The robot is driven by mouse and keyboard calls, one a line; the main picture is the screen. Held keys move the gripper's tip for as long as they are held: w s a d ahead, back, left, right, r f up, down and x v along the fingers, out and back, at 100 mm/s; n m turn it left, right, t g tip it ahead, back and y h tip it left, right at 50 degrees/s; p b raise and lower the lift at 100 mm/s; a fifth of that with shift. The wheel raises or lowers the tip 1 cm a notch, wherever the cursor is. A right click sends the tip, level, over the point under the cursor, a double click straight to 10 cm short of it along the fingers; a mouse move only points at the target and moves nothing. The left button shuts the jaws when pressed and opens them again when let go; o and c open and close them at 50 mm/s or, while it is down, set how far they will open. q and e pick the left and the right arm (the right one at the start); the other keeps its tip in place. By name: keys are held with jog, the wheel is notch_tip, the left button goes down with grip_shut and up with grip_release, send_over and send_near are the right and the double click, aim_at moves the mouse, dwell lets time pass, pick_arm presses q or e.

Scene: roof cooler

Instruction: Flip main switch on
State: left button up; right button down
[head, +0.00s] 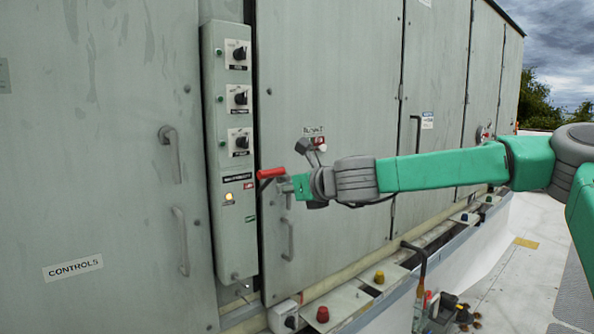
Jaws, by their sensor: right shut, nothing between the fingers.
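A narrow grey control box (227,150) runs up the cooler wall, with three black rotary switches, small green lamps and a dark label. A lever with a red grip (271,173) sticks out beside the box's right edge, near that label, roughly level. A small round lamp (228,197) glows pale yellow low on the box. My right gripper (284,186) is shut and empty, its tips just below and right of the red grip. I cannot tell whether they touch it. The lever's root is partly hidden. My left gripper is not in view.
Grey doors with handles (170,150) flank the box; the left one carries a "CONTROLS" label (73,268). A ledge with red and yellow knobs (322,314) runs along the base. The white roof at right is mostly open.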

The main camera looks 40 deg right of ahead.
notch_tip(320, 180, up, 7)
jog(key=s, duration=0.2)
jog(key=shift+s+p, duration=0.25)
jog(key=shift+p, duration=0.05)
jog(key=shift+d, duration=0.15)
